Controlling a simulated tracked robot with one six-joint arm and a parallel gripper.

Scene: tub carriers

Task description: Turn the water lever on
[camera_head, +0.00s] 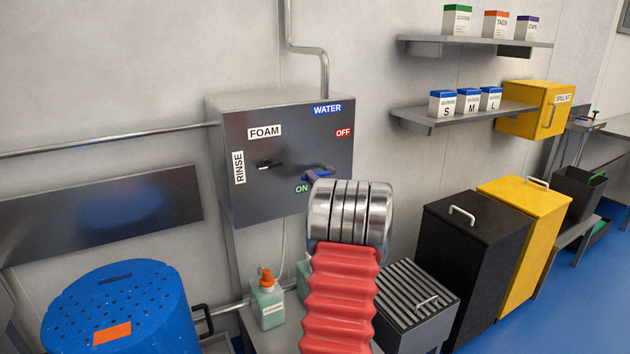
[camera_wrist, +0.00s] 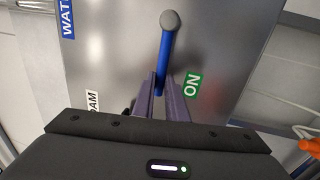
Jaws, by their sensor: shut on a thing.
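The water lever (camera_head: 318,175) is a blue handle on the front of a grey wall box (camera_head: 287,160). In the wrist view the lever (camera_wrist: 167,55) has a round grey piece at its upper end. My gripper (camera_wrist: 160,84) is shut on the lower part of the lever, near the green ON label (camera_wrist: 191,86). In the head view my silver and red arm hides most of the gripper. The blue WATER label (camera_head: 327,109) and red OFF label (camera_head: 343,132) are above the lever; the ON label (camera_head: 301,188) is lower left of it.
A small black lever (camera_head: 270,165) sits left of the blue one, by FOAM (camera_head: 265,132) and RINSE (camera_head: 239,167) labels. Below are an orange-capped bottle (camera_head: 268,304) and a blue perforated tub (camera_head: 122,312). Black (camera_head: 470,240) and yellow (camera_head: 528,215) bins stand right.

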